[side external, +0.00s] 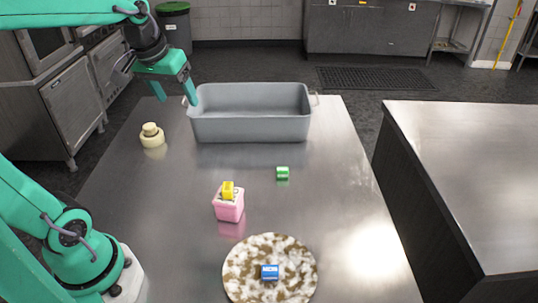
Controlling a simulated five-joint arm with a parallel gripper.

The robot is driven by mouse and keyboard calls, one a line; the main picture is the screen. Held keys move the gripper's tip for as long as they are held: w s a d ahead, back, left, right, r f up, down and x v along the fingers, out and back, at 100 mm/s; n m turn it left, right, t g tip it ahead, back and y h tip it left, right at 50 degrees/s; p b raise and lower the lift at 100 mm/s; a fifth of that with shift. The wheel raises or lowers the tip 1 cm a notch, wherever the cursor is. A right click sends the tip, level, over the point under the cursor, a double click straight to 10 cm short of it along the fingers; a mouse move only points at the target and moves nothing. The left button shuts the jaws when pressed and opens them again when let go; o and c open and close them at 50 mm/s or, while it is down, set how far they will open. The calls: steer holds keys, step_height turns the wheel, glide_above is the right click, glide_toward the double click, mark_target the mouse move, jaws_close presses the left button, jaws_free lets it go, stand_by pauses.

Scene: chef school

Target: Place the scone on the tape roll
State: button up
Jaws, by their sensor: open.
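A small pale cream piece, which looks like the scone (149,128), rests on top of a wider cream round thing, which looks like the tape roll (153,141). Both stand at the left side of the metal table. They are small here, and the colours are close, so the line between them is hard to see. My gripper (175,94) is open and empty, its two green fingers apart. In the picture it is above and to the right of the stack, apart from it, near the left end of the grey tub.
A grey tub (250,129) stands at the table's back. A green block (282,173), a pink container (229,208) with a yellow piece (228,190), and a mottled round board (245,270) with a blue block (270,272) lie nearer. The table's right side is clear.

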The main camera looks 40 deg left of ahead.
steer(key=s+d+f+m+t+h, duration=0.1)
steer(key=s+d+f+m+t, duration=0.1)
steer(key=s+d, duration=0.6)
steer(key=shift+s+d+f+m, duration=0.2)
steer(key=shift+d+f+m, duration=0.35)
steer(key=shift+m, duration=0.85)
steer(key=shift+a, duration=0.1)
